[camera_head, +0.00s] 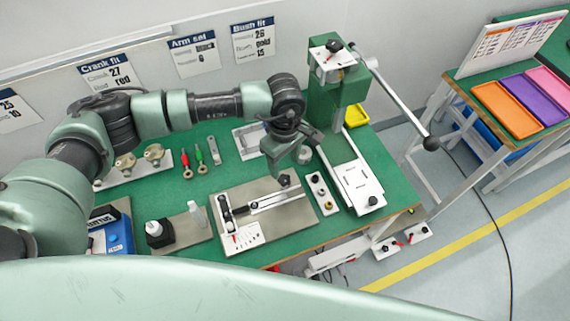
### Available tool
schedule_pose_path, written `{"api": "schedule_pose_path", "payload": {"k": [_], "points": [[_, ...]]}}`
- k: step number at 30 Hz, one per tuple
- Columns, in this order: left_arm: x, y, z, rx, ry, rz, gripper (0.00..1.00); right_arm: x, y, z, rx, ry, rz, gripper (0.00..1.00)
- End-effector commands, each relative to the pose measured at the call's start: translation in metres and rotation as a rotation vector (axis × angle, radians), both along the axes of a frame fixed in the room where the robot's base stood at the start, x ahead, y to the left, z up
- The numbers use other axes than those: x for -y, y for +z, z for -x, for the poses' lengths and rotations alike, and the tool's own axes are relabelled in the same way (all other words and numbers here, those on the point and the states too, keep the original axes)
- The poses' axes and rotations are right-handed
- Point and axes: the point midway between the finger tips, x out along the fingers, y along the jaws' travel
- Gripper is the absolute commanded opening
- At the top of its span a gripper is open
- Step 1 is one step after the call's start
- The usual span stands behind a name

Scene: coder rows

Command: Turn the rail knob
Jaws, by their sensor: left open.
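A grey base plate (285,217) lies on the green bench and carries a slim metal rail (275,201). A black knob (284,181) stands at the rail's far right end. A dark upright block (226,208) is at the rail's left end, beside a white scale plate (238,238) with a red pointer. My left gripper (287,163) is open and empty, pointing down just above and behind the black knob; I cannot tell whether it touches it. My right gripper is not in view.
A green press (336,92) with a long lever (400,103) stands at the back right. A white slide plate (350,180) and a small strip with knobs (322,195) lie right of the rail.

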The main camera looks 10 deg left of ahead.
Motion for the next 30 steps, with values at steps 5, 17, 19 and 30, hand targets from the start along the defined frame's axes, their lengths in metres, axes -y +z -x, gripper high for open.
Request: {"api": "schedule_pose_path", "payload": {"k": [5,17,19,30], "points": [[0.0,-0.024,0.003,-0.007,0.0,-0.002,0.55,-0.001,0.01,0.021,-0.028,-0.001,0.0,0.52],[0.0,-0.072,0.002,-0.003,-0.001,-0.001,0.55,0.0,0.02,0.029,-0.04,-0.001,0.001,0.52],[0.0,-0.074,0.001,-0.002,-0.001,0.0,0.55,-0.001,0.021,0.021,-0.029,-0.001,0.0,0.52],[0.0,-0.074,0.001,-0.001,-0.001,0.0,0.08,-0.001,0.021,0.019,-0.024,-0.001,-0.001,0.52]]}}
